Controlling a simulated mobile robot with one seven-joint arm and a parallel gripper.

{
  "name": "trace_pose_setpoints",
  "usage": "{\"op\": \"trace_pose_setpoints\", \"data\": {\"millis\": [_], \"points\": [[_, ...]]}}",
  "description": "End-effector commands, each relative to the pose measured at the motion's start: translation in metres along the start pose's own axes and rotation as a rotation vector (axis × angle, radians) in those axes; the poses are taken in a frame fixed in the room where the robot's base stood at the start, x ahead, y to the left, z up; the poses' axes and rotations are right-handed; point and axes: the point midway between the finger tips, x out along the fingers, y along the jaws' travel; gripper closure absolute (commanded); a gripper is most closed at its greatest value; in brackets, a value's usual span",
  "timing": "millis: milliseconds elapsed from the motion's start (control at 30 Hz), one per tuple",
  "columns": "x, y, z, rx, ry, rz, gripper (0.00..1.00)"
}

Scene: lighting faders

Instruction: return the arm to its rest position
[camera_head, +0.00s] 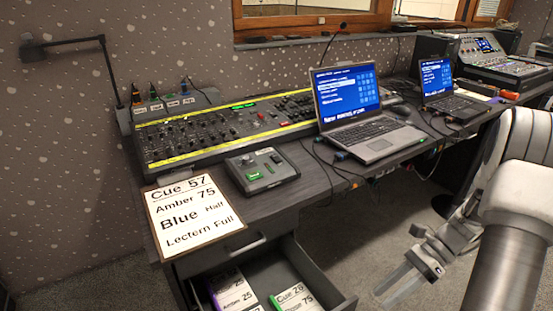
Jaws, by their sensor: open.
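My arm (500,235) comes in at the right edge. My gripper (388,289) hangs in front of the desk, low and right of the open drawer, with its fingers pointing down and left. The gripper is open, and nothing shows between its fingers. It is apart from the desk and the drawer.
The dark desk (310,185) carries a fader console (225,130), a small control box (262,170), a cue sheet (193,213) and two laptops (347,100) (437,78). An open drawer (312,268) with cue cards juts out below. Carpet (340,238) is clear beside it.

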Motion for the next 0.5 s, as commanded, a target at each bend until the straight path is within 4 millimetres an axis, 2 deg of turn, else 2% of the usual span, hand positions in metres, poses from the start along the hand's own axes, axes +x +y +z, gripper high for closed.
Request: {"op": "trace_pose_setpoints", "data": {"millis": [33, 100, 500], "points": [[-0.006, 0.004, 0.014, -0.064, 0.053, -0.010, 0.55], [-0.013, 0.010, 0.030, -0.152, 0.119, -0.020, 0.55], [-0.034, 0.055, 0.113, -0.666, 0.501, -0.052, 0.55]]}}
